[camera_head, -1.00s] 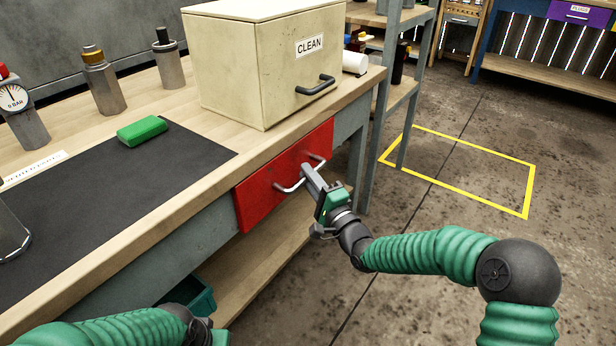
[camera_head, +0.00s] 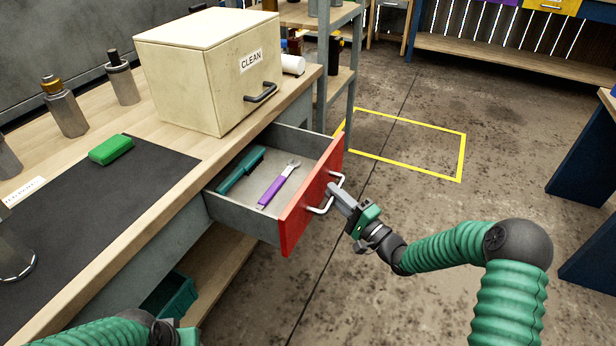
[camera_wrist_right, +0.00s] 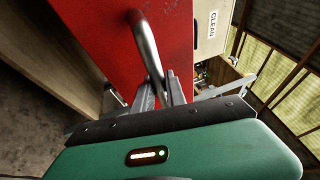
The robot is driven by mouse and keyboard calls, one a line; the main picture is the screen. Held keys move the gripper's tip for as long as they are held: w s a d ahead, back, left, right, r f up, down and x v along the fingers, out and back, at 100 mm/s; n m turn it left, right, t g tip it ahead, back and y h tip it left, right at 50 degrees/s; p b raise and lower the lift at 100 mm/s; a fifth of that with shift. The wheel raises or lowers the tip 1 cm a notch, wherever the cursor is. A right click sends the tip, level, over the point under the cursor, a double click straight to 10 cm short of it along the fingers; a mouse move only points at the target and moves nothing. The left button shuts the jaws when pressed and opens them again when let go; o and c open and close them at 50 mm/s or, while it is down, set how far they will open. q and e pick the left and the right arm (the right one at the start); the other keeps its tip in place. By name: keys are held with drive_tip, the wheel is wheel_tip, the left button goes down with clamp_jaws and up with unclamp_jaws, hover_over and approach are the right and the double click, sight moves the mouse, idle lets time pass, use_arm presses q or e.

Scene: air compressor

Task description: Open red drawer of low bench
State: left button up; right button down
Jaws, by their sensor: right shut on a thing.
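The red drawer (camera_head: 302,212) of the low bench (camera_head: 100,238) stands pulled well out, its grey inside showing. In it lie a purple wrench (camera_head: 277,186) and a dark green tool (camera_head: 240,171). My right gripper (camera_head: 334,192) is shut on the drawer's metal handle (camera_head: 325,205). In the right wrist view the handle (camera_wrist_right: 147,45) runs down between the fingers (camera_wrist_right: 162,95), close to the red front (camera_wrist_right: 105,45). My left arm shows at the lower left, and its gripper (camera_head: 182,335) is mostly cut off by the frame's bottom edge.
A cream cabinet (camera_head: 175,90) marked CLEAN stands on the bench behind the drawer. A green block (camera_head: 110,149) lies on the black mat (camera_head: 110,205). A teal bin (camera_head: 170,298) sits on the lower shelf. The floor to the right of the drawer is clear.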

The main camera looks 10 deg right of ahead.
drive_tip(key=s+d+p, duration=0.4)
drive_tip(key=s+d, duration=0.3)
drive_tip(key=d, duration=0.3)
drive_tip(key=shift+s+f, duration=0.3)
drive_tip(key=shift+f, duration=0.05)
drive_tip(key=shift+a, duration=0.1)
drive_tip(key=c, duration=1.4)
unclamp_jaws()
drive_tip(key=shift+w, duration=0.15)
drive_tip(key=shift+o, duration=0.2)
drive_tip(key=shift+r, duration=0.15)
drive_tip(key=p+v, duration=0.4)
drive_tip(key=v, duration=1.3)
